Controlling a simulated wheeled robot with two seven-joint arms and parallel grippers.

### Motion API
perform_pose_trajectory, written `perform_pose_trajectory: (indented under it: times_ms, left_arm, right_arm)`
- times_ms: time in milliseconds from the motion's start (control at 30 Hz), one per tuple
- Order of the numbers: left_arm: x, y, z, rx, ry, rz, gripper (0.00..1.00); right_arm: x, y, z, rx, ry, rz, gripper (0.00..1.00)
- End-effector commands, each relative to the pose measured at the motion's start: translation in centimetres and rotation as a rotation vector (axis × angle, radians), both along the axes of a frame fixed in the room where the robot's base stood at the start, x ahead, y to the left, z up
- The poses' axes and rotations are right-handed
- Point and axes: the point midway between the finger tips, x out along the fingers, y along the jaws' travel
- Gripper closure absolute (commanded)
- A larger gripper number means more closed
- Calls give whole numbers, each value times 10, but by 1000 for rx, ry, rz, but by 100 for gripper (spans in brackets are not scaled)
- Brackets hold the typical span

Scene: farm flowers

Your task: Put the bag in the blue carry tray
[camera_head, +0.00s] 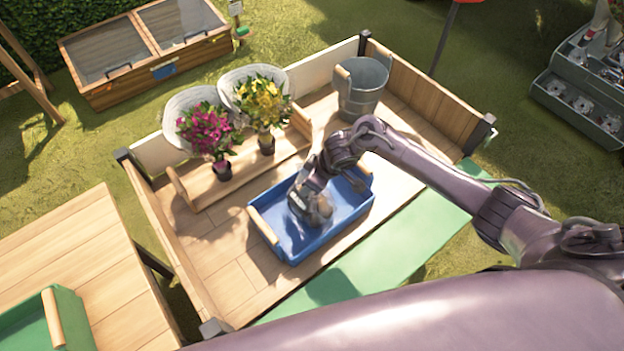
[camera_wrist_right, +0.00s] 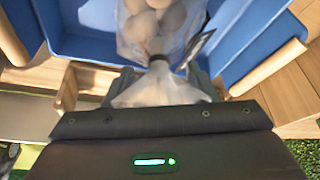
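The blue carry tray (camera_head: 342,222) stands on the wooden bed of the cart, with a wooden handle at each end. My right gripper (camera_head: 310,208) reaches down into the tray from the right. In the right wrist view, the bag (camera_wrist_right: 150,40) is clear plastic with several round tan items inside. Its gathered neck lies between the fingers of my right gripper (camera_wrist_right: 160,85), which look shut on it. The bag is inside the tray's blue walls (camera_wrist_right: 85,47); whether it touches the floor I cannot tell. In the head view my gripper partly hides the bag (camera_head: 320,212). My left gripper is not in view.
Two potted bouquets, pink (camera_head: 210,132) and yellow (camera_head: 263,103), stand in a wooden holder (camera_head: 235,172) behind the tray. A metal bucket (camera_head: 362,88) is at the back right. A wooden table (camera_head: 85,255) with a green tray (camera_head: 75,315) is at left.

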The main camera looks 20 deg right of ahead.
Motion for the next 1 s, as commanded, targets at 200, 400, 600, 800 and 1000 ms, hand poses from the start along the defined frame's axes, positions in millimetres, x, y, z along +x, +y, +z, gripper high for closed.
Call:
perform_pose_trajectory:
  times_ms: [200, 400, 600, 800, 1000]
  left_arm:
    - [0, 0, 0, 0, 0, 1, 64]
    - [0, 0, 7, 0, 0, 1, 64]
    - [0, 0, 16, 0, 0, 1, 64]
    - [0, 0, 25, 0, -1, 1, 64]
    - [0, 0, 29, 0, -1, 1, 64]
  right_arm:
    - [0, 0, 0, 0, 0, 0, 49]
    - [1, 0, 17, 0, -3, 1, 49]
    - [-11, -12, 56, -1, -4, 2, 49]
    - [-24, -24, 95, -1, -3, 2, 49]
    - [-31, -31, 118, -1, -1, 1, 49]
